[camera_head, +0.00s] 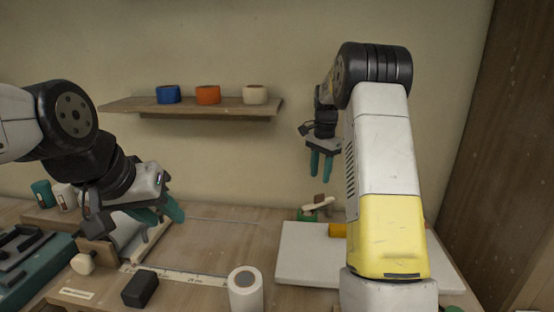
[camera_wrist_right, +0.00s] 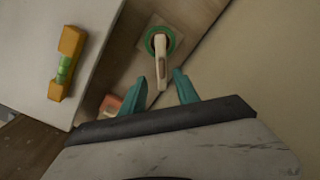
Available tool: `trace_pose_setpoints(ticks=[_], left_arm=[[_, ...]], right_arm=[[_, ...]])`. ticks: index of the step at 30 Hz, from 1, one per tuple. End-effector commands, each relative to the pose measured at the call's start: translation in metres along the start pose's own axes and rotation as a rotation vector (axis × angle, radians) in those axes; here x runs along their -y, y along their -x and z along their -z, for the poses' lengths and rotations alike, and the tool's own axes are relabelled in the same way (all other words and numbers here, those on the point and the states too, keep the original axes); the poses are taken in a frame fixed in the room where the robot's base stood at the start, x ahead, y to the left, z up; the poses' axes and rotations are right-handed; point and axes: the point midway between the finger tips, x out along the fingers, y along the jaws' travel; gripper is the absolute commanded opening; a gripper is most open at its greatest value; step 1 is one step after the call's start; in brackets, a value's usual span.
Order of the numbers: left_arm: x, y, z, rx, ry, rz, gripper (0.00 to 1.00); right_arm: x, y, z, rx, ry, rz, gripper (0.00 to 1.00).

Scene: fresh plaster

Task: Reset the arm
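My left gripper (camera_head: 170,210) hangs on the left above the workbench, near a white item and a wooden frame. Its teal fingers point down to the right, and I cannot tell how far apart they are. My right gripper (camera_head: 321,163) is raised near the back wall with its fingers pointing down. In the right wrist view its two teal fingers (camera_wrist_right: 173,90) are apart with nothing between them. A tool with a pale handle and green base (camera_wrist_right: 160,52) lies below and beyond these fingertips; it also shows in the head view (camera_head: 318,206).
A wall shelf (camera_head: 190,105) holds blue, orange and cream tape rolls. A white board (camera_head: 305,255) carries a yellow level (camera_wrist_right: 66,62). A white roll (camera_head: 245,290), black block (camera_head: 140,288) and ruler (camera_head: 180,276) lie in front. A teal case (camera_head: 40,265) is at left.

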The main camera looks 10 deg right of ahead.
Motion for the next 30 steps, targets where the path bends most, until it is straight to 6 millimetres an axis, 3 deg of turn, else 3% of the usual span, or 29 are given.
trace_pose_setpoints(ticks=[6, 15, 22, 30], left_arm=[[0.000, 0.000, 0.000, 0.000, 0.000, 0.000, 0.36], [0.000, 0.000, 0.000, 0.000, 0.000, 0.000, 0.36], [0.000, 0.000, 0.000, 0.000, 0.000, 0.000, 0.36], [0.000, 0.000, 0.000, 0.000, 0.000, 0.000, 0.36]], right_arm=[[-0.034, 0.070, -0.048, -0.024, 0.184, 0.121, 0.37], [-0.100, 0.132, -0.133, -0.110, 0.493, 0.272, 0.37], [-0.158, 0.147, -0.201, -0.217, 0.735, 0.359, 0.37], [-0.213, 0.132, -0.260, -0.350, 0.965, 0.409, 0.37]])
